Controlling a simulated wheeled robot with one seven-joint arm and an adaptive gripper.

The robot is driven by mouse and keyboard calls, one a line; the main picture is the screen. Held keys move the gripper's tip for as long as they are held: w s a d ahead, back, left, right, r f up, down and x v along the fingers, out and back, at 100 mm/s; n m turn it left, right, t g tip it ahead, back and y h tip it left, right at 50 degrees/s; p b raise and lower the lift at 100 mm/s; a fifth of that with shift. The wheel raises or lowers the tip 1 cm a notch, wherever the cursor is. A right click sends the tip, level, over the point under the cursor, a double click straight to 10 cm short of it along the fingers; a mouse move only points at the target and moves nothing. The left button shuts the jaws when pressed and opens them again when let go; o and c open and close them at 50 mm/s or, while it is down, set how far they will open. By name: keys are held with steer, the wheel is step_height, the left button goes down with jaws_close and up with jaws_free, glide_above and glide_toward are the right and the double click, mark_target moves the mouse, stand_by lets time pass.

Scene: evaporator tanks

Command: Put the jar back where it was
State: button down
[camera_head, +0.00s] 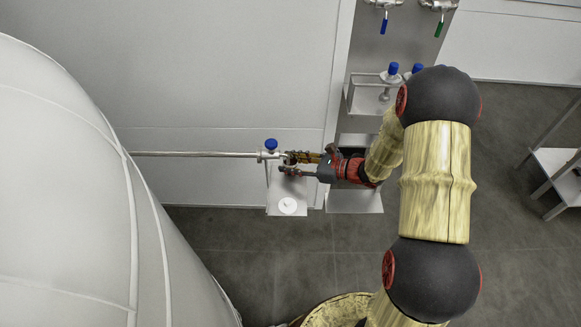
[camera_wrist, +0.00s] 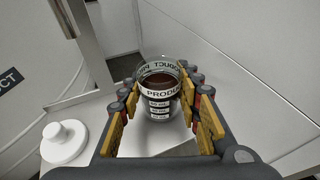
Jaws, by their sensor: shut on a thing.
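The jar (camera_wrist: 158,100) is clear glass with a white "PRODU…" label and dark brown contents; its top is open. It stands upright between the yellow-padded fingers of my gripper (camera_wrist: 160,92), which is shut on it. In the head view the jar (camera_head: 291,158) shows small at the tips of my gripper (camera_head: 289,165), below a blue-handled valve (camera_head: 271,145). A small white shelf (camera_head: 275,195) lies below the jar. I cannot tell whether the jar's base touches the shelf. A white round lid-like piece with a knob (camera_wrist: 65,143) lies on the shelf, left of the jar.
A thin pipe (camera_head: 195,154) runs from the big white tank (camera_head: 70,190) to the valve. A second bracket shelf (camera_head: 370,98) with blue-topped items is at upper right. A lower shelf (camera_head: 354,202) is right of the small one. A metal rack (camera_head: 562,175) stands far right.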

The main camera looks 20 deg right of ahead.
steer(key=shift+f, duration=0.2)
steer(key=shift+f, duration=0.1)
steer(key=shift+f, duration=0.15)
steer(key=c, duration=1.4)
jaws_free()
steer(key=shift+o, duration=0.7)
